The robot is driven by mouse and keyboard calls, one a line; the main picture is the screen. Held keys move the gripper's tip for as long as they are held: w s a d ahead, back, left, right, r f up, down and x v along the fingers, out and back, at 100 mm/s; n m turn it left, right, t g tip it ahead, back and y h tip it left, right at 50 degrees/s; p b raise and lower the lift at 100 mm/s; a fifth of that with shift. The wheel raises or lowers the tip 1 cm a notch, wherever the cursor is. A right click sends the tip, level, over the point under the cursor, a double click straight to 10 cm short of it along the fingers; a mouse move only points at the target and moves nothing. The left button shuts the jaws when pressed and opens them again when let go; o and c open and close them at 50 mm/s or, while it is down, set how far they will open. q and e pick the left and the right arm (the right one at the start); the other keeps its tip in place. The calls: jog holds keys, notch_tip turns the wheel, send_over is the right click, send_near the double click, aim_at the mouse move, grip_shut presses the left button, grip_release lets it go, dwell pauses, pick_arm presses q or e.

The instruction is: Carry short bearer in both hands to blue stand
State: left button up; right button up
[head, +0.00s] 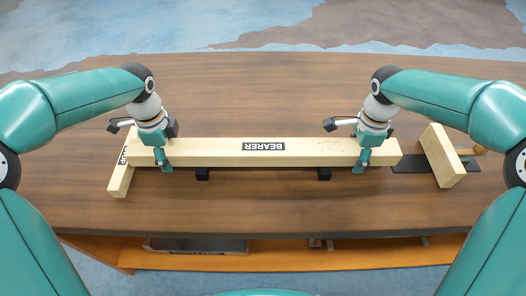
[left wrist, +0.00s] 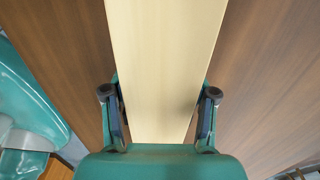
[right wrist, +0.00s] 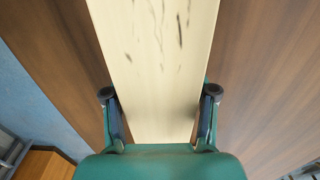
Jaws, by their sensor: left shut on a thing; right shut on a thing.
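The bearer (head: 225,151) is a long pale wooden beam with a black BEARER label, lying left to right across the brown table in the head view. My left gripper (head: 163,160) is shut on it near its left end; the left wrist view shows the beam (left wrist: 165,60) between both fingers (left wrist: 160,118). My right gripper (head: 363,160) is shut on it near its right end; the right wrist view shows the beam (right wrist: 160,80) between both fingers (right wrist: 160,118). Two small black supports (head: 203,174) (head: 324,174) show below the beam. Whether it touches them I cannot tell. No blue stand is clearly visible.
A short wooden piece (head: 121,179) with a partly hidden label is at the beam's left end. Another wooden block (head: 441,156) stands at the right, beside a black plate (head: 408,166) and a tool with a wooden handle. The tabletop (head: 270,85) behind the beam is clear. A lower shelf (head: 300,258) holds items.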

pick_arm(q)
grip_shut()
pick_arm(e)
grip_shut()
pick_arm(q)
jog(key=shift+w+r, duration=0.15)
jog(key=shift+r, duration=0.05)
pick_arm(e)
jog(key=shift+w+r, duration=0.1)
jog(key=shift+r, duration=0.1)
